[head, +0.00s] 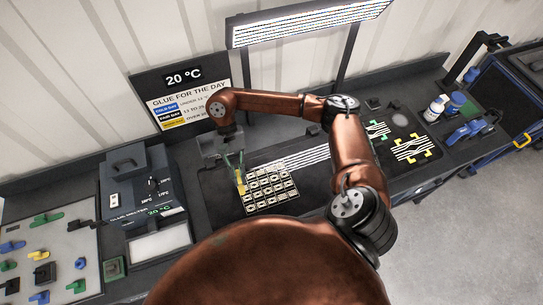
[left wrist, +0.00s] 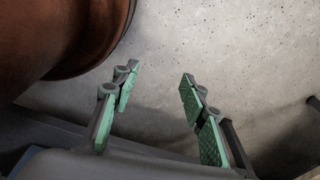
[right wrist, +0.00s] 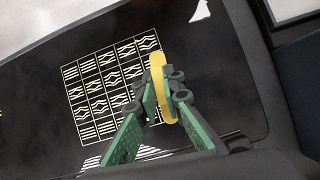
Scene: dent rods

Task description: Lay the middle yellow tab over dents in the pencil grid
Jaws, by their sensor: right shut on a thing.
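My right gripper (head: 238,168) is shut on a yellow tab (head: 241,186) at the left edge of the pencil grid (head: 271,190). In the right wrist view the yellow tab (right wrist: 157,72) is long with rounded ends and stands between the green fingers (right wrist: 162,90). It overlaps the right side of the white-lined grid (right wrist: 100,85), whose cells hold wavy and straight marks. I cannot tell whether the tab touches the surface. My left gripper (left wrist: 158,95) is open and empty above grey floor, and it is not seen in the head view.
A pale board (head: 60,239) with several coloured tabs lies at left, beside a dark glue melter (head: 140,187).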

